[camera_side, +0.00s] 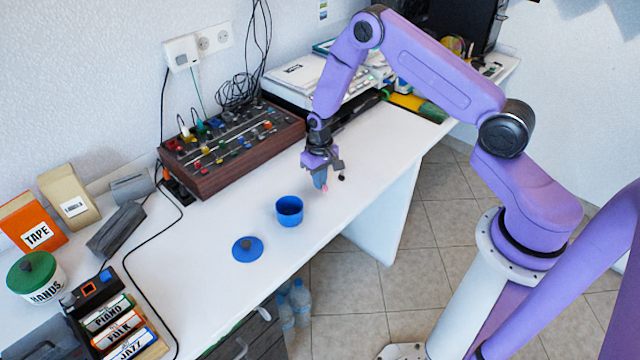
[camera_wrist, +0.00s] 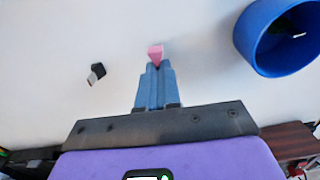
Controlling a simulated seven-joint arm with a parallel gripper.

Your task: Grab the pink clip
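The pink clip (camera_wrist: 155,53) sits at the tips of my gripper's blue fingers in the wrist view. A small bit of the pink clip (camera_side: 325,188) also shows in the side view. My gripper (camera_wrist: 154,68) has its fingers together on the pink clip, with its wide end sticking out past the tips. In the side view my gripper (camera_side: 322,186) points down over the white table, behind and right of the blue cup. I cannot tell whether the clip touches the table.
The open blue cup (camera_side: 289,212) stands nearby; the wrist view shows something dark and green in the cup (camera_wrist: 250,45). Its blue lid (camera_side: 247,249) lies in front. A small black clip (camera_wrist: 96,73) lies nearby. A mixer (camera_side: 230,150) stands behind, left.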

